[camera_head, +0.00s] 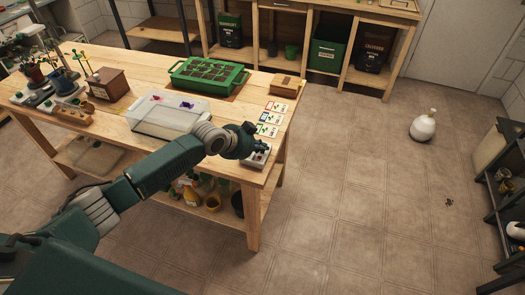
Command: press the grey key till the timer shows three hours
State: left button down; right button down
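A small pale box (256,158), which looks like the timer, sits at the near right corner of the wooden table (140,56). Its display and grey key are too small to make out, and my gripper partly covers it. My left arm reaches in from the lower left across the table's front edge. My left gripper (262,146) is right over or at the box; I cannot tell whether it touches. Its fingers are too small and dark to show whether they are open or shut. My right gripper is out of view.
Picture cards (268,130) lie just behind the box. A clear lidded bin (160,116) and a green seedling tray (205,78) stand further left and back. A small wooden box (285,86) is at the back right corner.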

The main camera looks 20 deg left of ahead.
aim_at(261, 154)
pick_arm(q)
jog(key=shift+r+p, duration=0.7)
jog(key=shift+r, duration=0.05)
jog(key=shift+r, duration=0.1)
notch_tip(261, 154, up, 5)
jog(key=p, duration=0.4)
dwell(0.3)
